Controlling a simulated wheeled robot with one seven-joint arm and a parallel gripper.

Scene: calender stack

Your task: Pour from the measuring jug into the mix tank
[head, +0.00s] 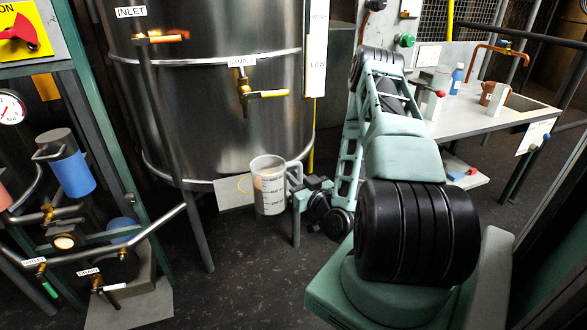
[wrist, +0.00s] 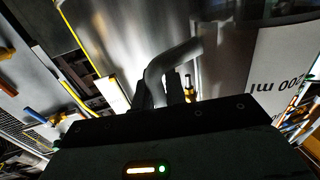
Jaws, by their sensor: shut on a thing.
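The measuring jug (head: 268,186) is a clear-white graduated jug, upright in the head view, held in front of the lower part of the tank. My gripper (head: 300,191) is shut on the jug's handle at its right side. In the wrist view the jug's wall with printed marks (wrist: 285,65) fills the right, and its handle (wrist: 172,62) runs down to my gripper (wrist: 165,95). A large steel tank (head: 205,100) with INLET and SAMPLE labels stands behind the jug; I take it as the mix tank. Its top is out of view. The jug's contents cannot be made out clearly.
A sample valve with a yellow handle (head: 245,93) juts from the tank above the jug. A pipe and pump frame (head: 90,240) stands at left. A bench (head: 475,112) with bottles and a copper tap is at right. Dark floor (head: 240,290) below is clear.

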